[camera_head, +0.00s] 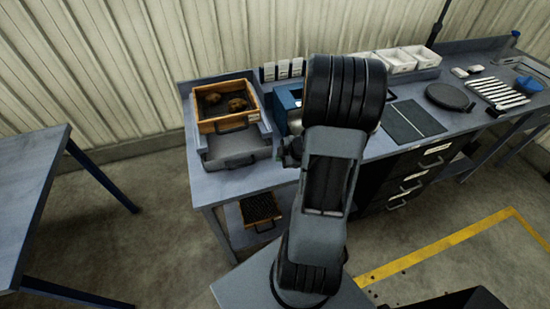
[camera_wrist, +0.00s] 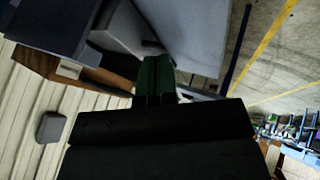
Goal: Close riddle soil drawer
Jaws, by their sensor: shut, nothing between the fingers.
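The riddle (camera_head: 205,126) is a wooden-framed box holding brown lumps, at the left end of the grey bench. Below it the grey soil drawer (camera_head: 222,146) sticks out toward the front, with a dark handle (camera_head: 240,162) on its front. My gripper (camera_head: 288,156) is low over the bench, to the right of the drawer and apart from it, partly hidden by my arm. In the wrist view, the green fingers (camera_wrist: 155,78) are shut and empty. A grey panel with a dark handle, apparently the drawer (camera_wrist: 112,38), lies beyond them, and the riddle's wooden side (camera_wrist: 62,76) shows at left.
A blue box (camera_head: 285,103) stands right of the riddle, partly behind my arm. White trays (camera_head: 400,60), a dark round pad (camera_head: 450,96) and a dark mat (camera_head: 412,122) lie further right. Another sieve (camera_head: 260,209) is on the lower shelf. Another table (camera_head: 30,190) stands left.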

